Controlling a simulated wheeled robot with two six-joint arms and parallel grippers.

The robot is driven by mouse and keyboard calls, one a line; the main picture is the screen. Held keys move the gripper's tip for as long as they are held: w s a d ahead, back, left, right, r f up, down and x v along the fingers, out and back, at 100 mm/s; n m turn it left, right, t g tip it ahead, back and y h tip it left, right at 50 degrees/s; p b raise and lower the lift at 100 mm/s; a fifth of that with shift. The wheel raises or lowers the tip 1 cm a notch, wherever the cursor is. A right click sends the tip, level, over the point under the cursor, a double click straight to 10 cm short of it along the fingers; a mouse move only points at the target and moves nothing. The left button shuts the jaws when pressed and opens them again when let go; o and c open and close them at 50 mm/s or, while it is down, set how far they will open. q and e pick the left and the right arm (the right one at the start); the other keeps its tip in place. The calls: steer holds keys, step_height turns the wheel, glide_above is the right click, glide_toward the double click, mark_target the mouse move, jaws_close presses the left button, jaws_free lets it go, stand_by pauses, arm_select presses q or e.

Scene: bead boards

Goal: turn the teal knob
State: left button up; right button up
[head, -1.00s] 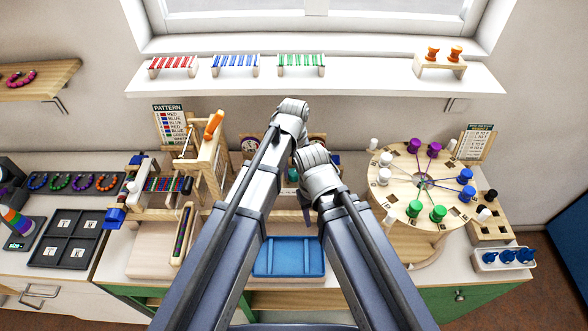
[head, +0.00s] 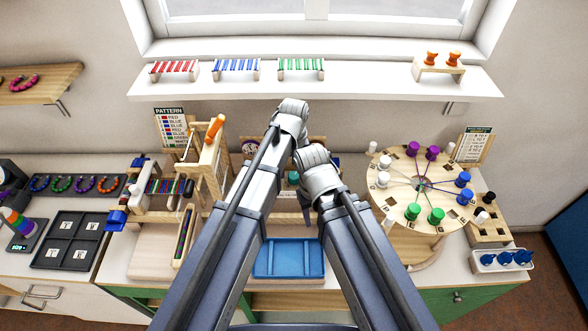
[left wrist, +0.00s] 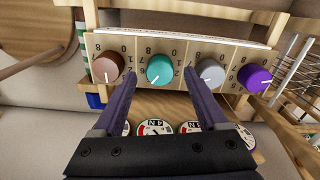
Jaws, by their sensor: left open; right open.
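The teal knob (left wrist: 160,70) sits on a pale wooden panel in the left wrist view, with a white mark pointing down and left in the picture. A bit of teal also shows between my arms in the head view (head: 293,178). My left gripper (left wrist: 160,78) is open, with one finger on each side of the teal knob. I cannot tell whether the fingers touch it. In the head view my left gripper's fingers are hidden behind my arms. My right gripper (head: 306,213) hangs open above the counter, partly hidden by its own wrist.
A brown knob (left wrist: 107,67) stands left of the teal one, a grey knob (left wrist: 210,73) and a purple knob (left wrist: 254,77) to its right. Several round dials (left wrist: 155,128) lie below the panel. A blue tray (head: 289,258) is in front, a round peg board (head: 405,208) at right.

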mark_target(294, 175)
arm_select(q)
step_height(294, 175, up, 7)
steer(key=p, duration=0.5)
steer(key=shift+f+p, duration=0.2)
steer(key=shift+p, duration=0.2)
steer(key=shift+f, duration=0.1)
